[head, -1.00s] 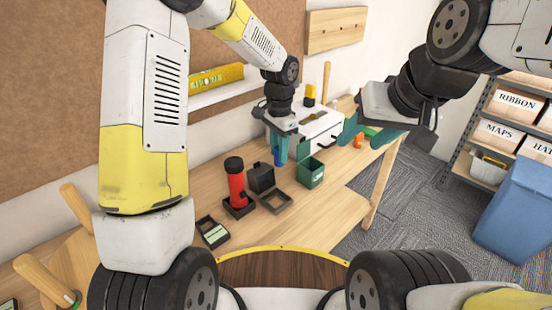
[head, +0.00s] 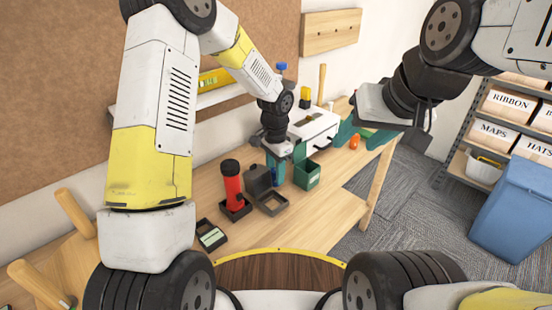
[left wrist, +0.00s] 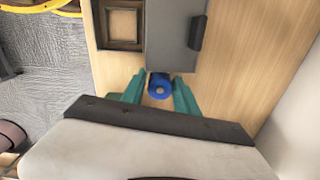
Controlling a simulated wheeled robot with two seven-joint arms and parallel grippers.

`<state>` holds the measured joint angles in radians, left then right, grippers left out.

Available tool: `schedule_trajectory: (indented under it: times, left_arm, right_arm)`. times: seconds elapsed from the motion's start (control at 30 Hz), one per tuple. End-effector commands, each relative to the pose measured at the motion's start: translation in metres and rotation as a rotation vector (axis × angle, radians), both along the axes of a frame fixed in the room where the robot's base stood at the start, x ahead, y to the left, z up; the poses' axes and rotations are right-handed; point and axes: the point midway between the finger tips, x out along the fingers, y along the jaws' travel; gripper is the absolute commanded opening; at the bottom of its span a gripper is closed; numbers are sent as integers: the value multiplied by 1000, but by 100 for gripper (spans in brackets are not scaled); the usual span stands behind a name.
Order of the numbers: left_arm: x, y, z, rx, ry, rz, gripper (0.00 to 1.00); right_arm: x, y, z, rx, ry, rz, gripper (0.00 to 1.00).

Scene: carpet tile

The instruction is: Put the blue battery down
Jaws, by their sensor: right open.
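My left gripper (head: 275,173) is over the workbench, pointing down, beside a dark open box with a raised lid (head: 258,181) and a square frame (head: 272,204). It is shut on the blue battery (left wrist: 160,88), whose round blue end shows between the teal fingers in the left wrist view. In the head view the battery is mostly hidden by the fingers. Whether it touches the bench I cannot tell. My right gripper (head: 362,136) is open and empty, above the bench's far right end.
A red flashlight (head: 232,184) stands in a dark holder left of the box. A white drawer unit (head: 316,132) stands behind. A small dark tray (head: 210,235) lies nearer. The bench front (head: 325,212) is clear.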

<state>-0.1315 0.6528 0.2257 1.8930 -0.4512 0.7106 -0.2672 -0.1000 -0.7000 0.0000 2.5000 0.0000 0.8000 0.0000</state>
Motion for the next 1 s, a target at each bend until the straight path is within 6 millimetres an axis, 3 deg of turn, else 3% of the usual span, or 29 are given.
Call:
schedule_trajectory:
  times: [0.47,1.0]
  left_arm:
    - [1,0,8,0,-3,1,51]
    - [1,0,109,-1,-3,0,51]
  right_arm:
    - [0,0,0,0,0,0,51]
    - [0,0,0,0,0,0,51]
